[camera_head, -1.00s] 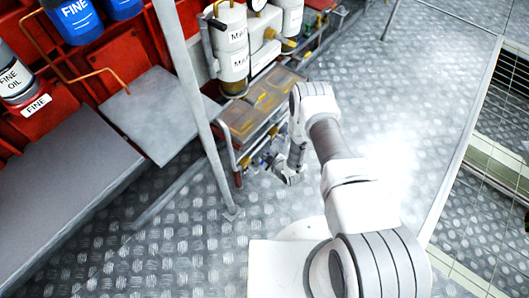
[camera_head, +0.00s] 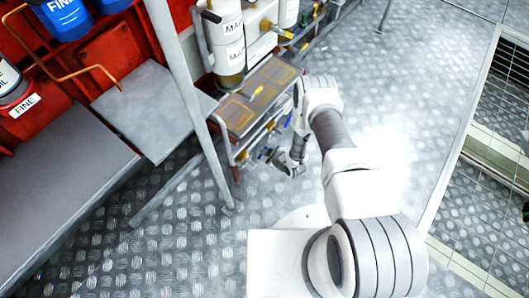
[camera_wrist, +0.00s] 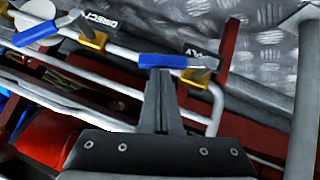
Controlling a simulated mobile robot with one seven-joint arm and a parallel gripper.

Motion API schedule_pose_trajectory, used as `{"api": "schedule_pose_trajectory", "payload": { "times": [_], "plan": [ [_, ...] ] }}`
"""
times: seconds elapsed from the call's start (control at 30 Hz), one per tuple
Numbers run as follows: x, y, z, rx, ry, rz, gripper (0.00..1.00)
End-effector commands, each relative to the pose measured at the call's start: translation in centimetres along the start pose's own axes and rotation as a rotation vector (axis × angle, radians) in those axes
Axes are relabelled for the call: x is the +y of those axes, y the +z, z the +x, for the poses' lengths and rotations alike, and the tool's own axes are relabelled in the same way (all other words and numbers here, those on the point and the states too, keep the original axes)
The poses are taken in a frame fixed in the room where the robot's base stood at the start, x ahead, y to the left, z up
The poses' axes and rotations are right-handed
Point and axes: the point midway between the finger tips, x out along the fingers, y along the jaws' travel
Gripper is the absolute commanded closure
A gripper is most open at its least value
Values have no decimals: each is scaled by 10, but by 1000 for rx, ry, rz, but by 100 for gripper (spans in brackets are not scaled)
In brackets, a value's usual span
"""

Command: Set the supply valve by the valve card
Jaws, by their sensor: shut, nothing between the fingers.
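In the wrist view a blue lever handle (camera_wrist: 177,61) lies across the tips of my gripper (camera_wrist: 160,75), beside a dark label whose visible letters end in "PLY". The fingers are shut and empty. The fingertips are at the handle's near edge; I cannot tell whether they touch it. A second blue lever (camera_wrist: 38,34) stands at the upper left by a label reading "DIRECT". In the head view my gripper (camera_head: 290,166) is low beside the valve rack, where the levers are small and partly hidden. I cannot make out a valve card.
A pale pipe rail (camera_wrist: 110,51) runs behind the levers. In the head view a grey upright post (camera_head: 185,90) stands left of the rack. White cylinders (camera_head: 227,45) stand behind the flat-topped panel (camera_head: 258,95). The patterned metal floor (camera_head: 400,90) is clear to the right.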

Motion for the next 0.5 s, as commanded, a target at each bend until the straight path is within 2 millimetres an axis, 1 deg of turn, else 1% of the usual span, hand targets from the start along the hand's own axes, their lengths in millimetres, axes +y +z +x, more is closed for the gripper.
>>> {"api": "schedule_pose_trajectory", "payload": {
  "times": [0.03,0.2,0.5],
  "plan": [
    [4,2,2,-1,-14,19,100],
    [8,14,12,-4,-34,37,100],
    [10,17,16,-4,-34,34,100]
  ]
}}
